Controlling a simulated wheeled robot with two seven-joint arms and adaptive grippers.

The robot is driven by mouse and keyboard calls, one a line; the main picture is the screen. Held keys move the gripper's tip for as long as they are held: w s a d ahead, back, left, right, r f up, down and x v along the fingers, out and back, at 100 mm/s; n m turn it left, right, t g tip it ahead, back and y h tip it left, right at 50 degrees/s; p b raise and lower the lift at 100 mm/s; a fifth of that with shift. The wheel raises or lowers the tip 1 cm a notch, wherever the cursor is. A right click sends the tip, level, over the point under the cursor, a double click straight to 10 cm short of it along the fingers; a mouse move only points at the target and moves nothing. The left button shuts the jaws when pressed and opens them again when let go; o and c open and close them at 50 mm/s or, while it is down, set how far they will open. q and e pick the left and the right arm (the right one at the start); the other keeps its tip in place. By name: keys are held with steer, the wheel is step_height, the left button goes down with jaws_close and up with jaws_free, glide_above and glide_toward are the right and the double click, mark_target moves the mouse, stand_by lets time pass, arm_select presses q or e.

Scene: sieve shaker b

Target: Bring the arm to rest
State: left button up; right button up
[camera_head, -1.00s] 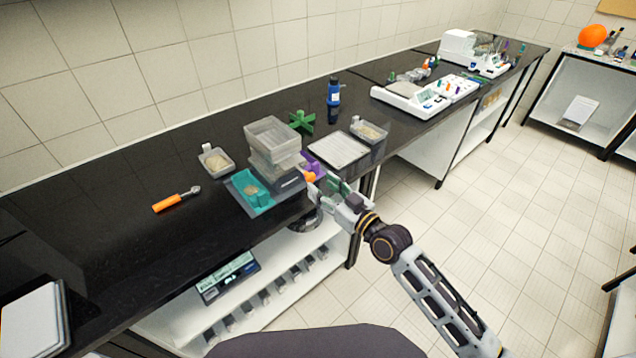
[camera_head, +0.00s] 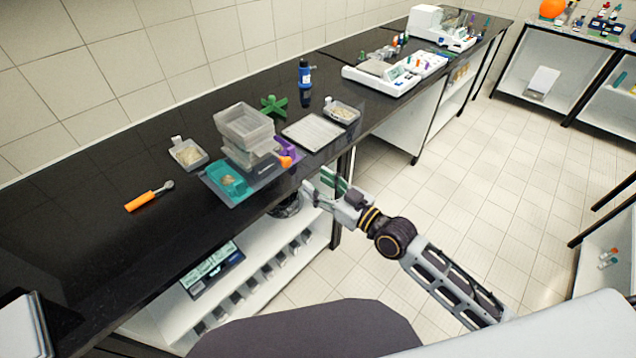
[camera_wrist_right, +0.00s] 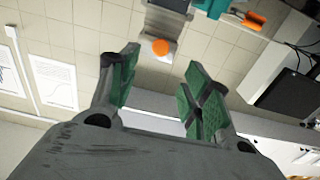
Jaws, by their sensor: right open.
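My right gripper (camera_head: 325,186) is open and empty. It hangs in the air off the front edge of the black bench, right of the sieve shaker. In the right wrist view, its green-padded fingers (camera_wrist_right: 160,88) stand apart with nothing between them. The sieve shaker (camera_head: 262,178) stands near the bench's front edge, with clear grey trays (camera_head: 244,124) stacked on it, a teal tray (camera_head: 228,180) at its left and an orange knob (camera_head: 284,161). My left gripper is not in view.
An orange-handled tool (camera_head: 148,197), small sample trays (camera_head: 187,153) (camera_head: 342,111), a grey flat plate (camera_head: 314,131), a green star-shaped piece (camera_head: 274,105) and a blue bottle (camera_head: 304,77) are on the bench. A shelf lies below. The floor (camera_head: 480,190) at right is clear.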

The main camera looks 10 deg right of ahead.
steer(key=shift+f+m, duration=0.1)
steer(key=shift+m, duration=0.2)
stand_by(0.4)
